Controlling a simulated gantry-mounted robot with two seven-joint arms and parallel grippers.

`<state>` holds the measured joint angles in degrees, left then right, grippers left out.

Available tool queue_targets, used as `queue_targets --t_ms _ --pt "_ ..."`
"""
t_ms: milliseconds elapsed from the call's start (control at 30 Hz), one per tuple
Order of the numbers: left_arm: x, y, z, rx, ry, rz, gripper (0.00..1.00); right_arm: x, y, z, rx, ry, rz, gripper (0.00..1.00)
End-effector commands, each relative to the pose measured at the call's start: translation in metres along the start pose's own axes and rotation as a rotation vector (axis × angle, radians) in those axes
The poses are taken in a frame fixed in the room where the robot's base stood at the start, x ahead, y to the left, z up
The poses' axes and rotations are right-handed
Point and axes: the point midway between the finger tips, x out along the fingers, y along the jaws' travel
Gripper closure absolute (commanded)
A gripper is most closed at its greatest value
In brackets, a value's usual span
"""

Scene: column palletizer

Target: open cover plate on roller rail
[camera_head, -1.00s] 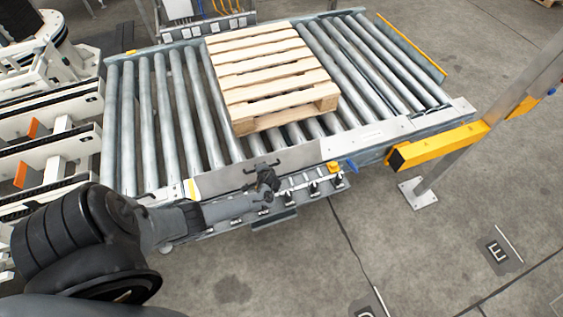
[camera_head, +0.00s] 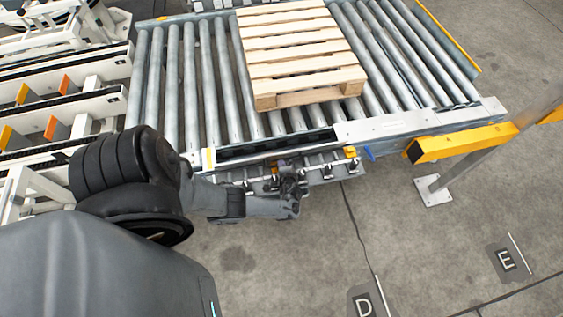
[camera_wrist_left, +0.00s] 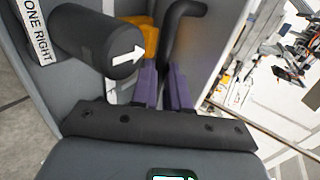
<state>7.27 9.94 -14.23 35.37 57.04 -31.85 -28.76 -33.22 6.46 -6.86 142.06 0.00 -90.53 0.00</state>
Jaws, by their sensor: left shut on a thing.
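The roller rail runs along the front of the roller conveyor, and a long dark slot (camera_head: 275,146) shows open in it. In the left wrist view the purple-sided fingers of my left gripper (camera_wrist_left: 163,88) are shut on a black bent handle (camera_wrist_left: 178,38). A grey plate surface (camera_wrist_left: 212,45) shows behind the handle. My right gripper is not in view.
A wooden pallet (camera_head: 300,50) lies on the rollers behind the slot. A yellow barrier (camera_head: 463,141) on a grey post stands to the right. The floor in front is clear.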

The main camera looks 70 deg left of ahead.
Motion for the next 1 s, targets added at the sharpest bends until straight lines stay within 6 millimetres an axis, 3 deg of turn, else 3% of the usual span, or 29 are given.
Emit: queue_targets --t_ms 300,767,800,933,1000 --pt "0.001 0.016 0.004 0.009 -0.006 0.008 1.0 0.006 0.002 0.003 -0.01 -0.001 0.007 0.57" --pt "-0.001 0.022 0.007 0.011 -0.01 0.014 1.0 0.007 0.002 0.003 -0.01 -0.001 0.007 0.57" --pt "-0.001 0.022 0.007 0.012 -0.011 0.014 0.84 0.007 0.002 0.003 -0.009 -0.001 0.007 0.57" --pt "-0.001 0.021 0.006 0.011 -0.01 0.013 0.64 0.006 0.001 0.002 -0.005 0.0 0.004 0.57" --pt "-0.001 0.02 0.006 0.01 -0.009 0.011 0.6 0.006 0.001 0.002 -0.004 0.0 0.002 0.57"
